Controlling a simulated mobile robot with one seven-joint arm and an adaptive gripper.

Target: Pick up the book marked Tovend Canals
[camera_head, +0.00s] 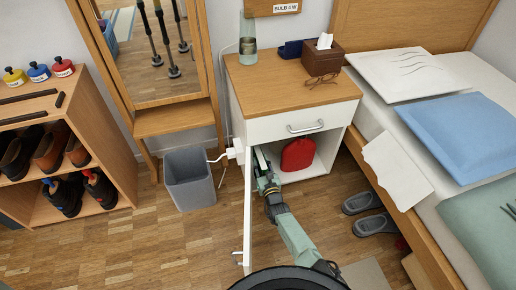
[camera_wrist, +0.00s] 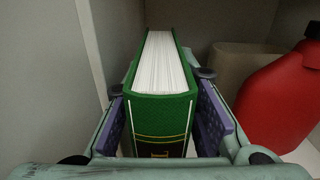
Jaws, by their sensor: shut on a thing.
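A green book (camera_wrist: 160,113) with white pages and a dark label with gold lines on its spine stands upright in the wrist view. Its title cannot be read from here. My gripper (camera_wrist: 163,125) is shut on it, with one purple pad on each side of the spine. In the head view my gripper (camera_head: 262,172) reaches into the open lower compartment of the white nightstand (camera_head: 262,127). The book is not clearly visible in the head view.
A red container (camera_head: 298,153) stands in the compartment, close to the right of my gripper; it also shows in the wrist view (camera_wrist: 282,95). The open white door (camera_head: 247,210) stands just left of my arm. A grey bin (camera_head: 189,180) is farther left.

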